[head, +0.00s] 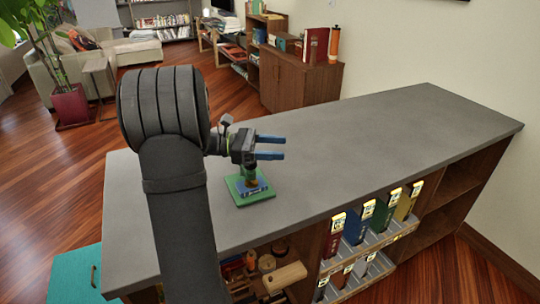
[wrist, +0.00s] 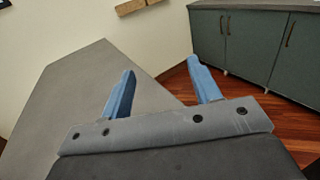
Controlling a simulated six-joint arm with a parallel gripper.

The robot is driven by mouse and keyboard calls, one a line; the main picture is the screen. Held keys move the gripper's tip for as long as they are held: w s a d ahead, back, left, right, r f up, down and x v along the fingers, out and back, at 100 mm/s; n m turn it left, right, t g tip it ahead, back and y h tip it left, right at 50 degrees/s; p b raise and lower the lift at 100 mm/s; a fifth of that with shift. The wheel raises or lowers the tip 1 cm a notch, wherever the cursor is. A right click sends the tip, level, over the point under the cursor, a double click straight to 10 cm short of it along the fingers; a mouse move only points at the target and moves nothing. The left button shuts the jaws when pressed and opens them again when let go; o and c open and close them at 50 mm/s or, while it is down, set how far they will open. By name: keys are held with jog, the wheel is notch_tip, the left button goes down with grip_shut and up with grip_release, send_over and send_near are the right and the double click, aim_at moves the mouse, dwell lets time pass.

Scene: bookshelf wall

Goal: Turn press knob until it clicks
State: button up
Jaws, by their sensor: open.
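The press (head: 247,195) stands on the grey counter, with a green square base, a green upright and something blue lying on the base. Its upper part is hidden behind my gripper, so I cannot make out the knob. My gripper (head: 284,147) is above the press, with its two blue fingers apart and pointing right. In the wrist view my gripper (wrist: 160,66) shows nothing between its fingers. The press does not show in that view.
The grey counter top (head: 400,130) is clear to the right of the press. Shelves below its front edge hold upright books (head: 356,226) and wooden items (head: 285,277). In the wrist view a dark green cabinet (wrist: 250,45) stands beyond the counter.

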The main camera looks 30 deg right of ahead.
aim_at(256, 162)
jog(key=w+a+f+n+t+h, duration=0.15)
jog(key=w+a+f+t, duration=0.3)
jog(key=a, duration=0.55)
jog(key=w+a+f+n+t+h, duration=0.1)
jog(key=w+a+f+n+t, duration=0.3)
jog(key=a, duration=0.5)
jog(key=shift+m+g, duration=0.35)
jog(key=shift+g, duration=0.4)
jog(key=d, duration=1.1)
jog(key=s+d+f, duration=0.1)
jog(key=d, duration=0.5)
jog(key=c, duration=1)
jog(key=shift+s+m+g+y, duration=0.15)
jog(key=shift+m+g+y, duration=0.2)
jog(key=shift+m+g, duration=0.65)
jog(key=shift+s+m+g+y, duration=0.1)
jog(key=shift+m+g+y, duration=0.35)
jog(key=shift+g, duration=0.95)
jog(key=o, duration=1)
